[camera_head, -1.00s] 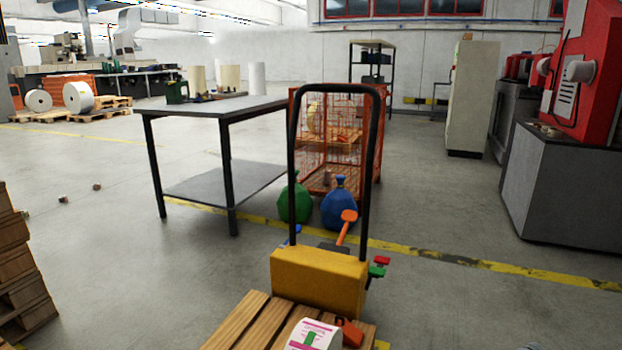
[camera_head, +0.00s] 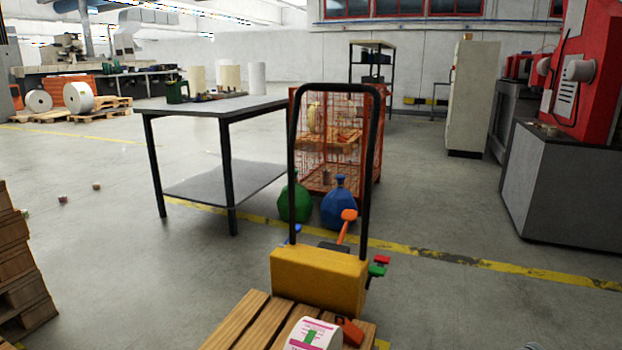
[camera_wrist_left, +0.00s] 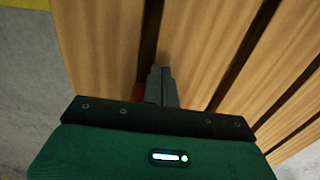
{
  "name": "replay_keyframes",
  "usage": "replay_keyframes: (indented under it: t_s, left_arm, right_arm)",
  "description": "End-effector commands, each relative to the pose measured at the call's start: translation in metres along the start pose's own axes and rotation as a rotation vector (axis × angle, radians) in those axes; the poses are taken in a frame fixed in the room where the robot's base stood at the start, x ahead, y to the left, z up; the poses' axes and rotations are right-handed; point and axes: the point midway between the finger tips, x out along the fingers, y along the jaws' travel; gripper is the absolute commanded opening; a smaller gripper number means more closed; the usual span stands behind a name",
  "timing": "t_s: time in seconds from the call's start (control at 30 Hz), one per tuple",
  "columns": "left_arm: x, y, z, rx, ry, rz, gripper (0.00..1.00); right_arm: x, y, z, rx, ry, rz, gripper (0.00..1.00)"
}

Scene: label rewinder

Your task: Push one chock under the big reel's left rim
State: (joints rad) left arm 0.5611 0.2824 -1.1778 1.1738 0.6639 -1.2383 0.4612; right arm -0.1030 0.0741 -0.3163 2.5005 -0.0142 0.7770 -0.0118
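A white reel (camera_head: 313,335) with pink and green label marks lies on a slatted wooden pallet (camera_head: 243,319), cut off by the bottom edge of the head view. A red chock (camera_head: 350,332) sits beside its right side. In the left wrist view my left gripper (camera_wrist_left: 162,72) points over the pallet slats (camera_wrist_left: 205,50) with its two fingers together. The reel's left rim is not clearly visible. My right gripper is not in view.
A yellow pallet truck (camera_head: 318,280) with a black handle frame stands behind the pallet. Stacked pallets (camera_head: 20,270) are at the left.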

Motion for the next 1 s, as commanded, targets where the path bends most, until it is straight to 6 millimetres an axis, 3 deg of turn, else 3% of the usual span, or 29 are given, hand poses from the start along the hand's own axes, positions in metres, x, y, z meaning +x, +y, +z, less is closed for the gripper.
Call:
replay_keyframes:
  t_s: [1.0]
  left_arm:
    - [0.001, -0.001, -0.025, -0.001, 0.001, -0.001, 0.00]
  right_arm:
    - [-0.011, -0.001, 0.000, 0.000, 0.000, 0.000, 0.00]
